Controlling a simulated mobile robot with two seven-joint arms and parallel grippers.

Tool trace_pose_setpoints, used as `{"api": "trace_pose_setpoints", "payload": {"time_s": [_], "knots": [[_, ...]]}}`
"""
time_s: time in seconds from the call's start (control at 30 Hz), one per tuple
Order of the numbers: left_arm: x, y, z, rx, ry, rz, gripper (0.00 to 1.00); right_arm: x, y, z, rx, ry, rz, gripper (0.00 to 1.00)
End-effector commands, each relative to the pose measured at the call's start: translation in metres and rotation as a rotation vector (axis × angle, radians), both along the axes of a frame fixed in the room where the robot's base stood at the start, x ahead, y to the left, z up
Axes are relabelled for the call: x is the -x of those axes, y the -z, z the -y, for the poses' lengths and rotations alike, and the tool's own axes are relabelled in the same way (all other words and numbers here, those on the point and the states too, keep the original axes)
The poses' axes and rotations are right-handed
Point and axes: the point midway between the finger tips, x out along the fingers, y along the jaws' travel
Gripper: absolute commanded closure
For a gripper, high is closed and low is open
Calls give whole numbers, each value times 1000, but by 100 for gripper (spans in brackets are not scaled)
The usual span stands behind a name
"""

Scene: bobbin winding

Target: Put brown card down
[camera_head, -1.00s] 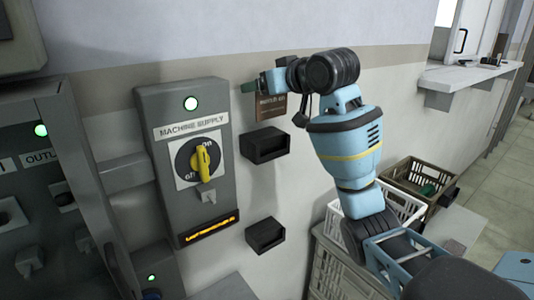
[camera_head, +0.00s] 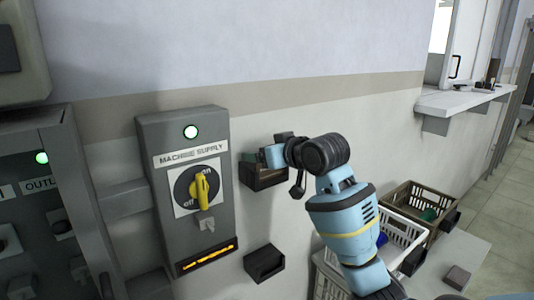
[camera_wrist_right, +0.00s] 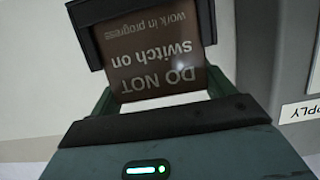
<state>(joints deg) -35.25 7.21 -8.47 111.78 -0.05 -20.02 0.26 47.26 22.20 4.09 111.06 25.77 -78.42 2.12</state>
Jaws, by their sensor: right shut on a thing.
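The brown card (camera_wrist_right: 155,50) is between the fingers of my right gripper (camera_wrist_right: 165,105), with its words "DO NOT switch on work in progress" upside down in the right wrist view. The gripper is shut on it. In the head view my right gripper (camera_head: 268,156) is at the upper black wall holder (camera_head: 250,172). The card's far end lies within the dark frame of that holder (camera_wrist_right: 92,12); whether it touches the bottom is hidden. My left gripper is not in view.
A grey machine supply box (camera_head: 165,235) with a yellow rotary handle (camera_head: 201,188) and green lamp is just left of the holder. A second black holder (camera_head: 264,263) is below. Crates (camera_head: 402,230) stand at lower right, and a white ledge (camera_head: 465,98) is at upper right.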

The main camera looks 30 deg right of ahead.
Motion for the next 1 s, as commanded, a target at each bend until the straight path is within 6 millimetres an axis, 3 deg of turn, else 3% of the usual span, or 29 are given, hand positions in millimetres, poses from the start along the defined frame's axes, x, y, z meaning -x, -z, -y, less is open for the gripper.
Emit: {"api": "trace_pose_setpoints", "payload": {"time_s": [0.4, 0.43, 0.57, 0.87, 1.0], "knots": [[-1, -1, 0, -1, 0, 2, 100, 0, 5, 0, 1, 1, 0, 44], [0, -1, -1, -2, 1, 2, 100, 0, 5, 0, 1, 1, 1, 16], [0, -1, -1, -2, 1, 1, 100, 0, 5, 0, 1, 1, 1, 0], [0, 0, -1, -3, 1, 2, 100, 0, 0, 0, 1, 1, 3, 0], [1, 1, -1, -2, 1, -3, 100, 14, -2, 2, 2, 1, 2, 0]]}}
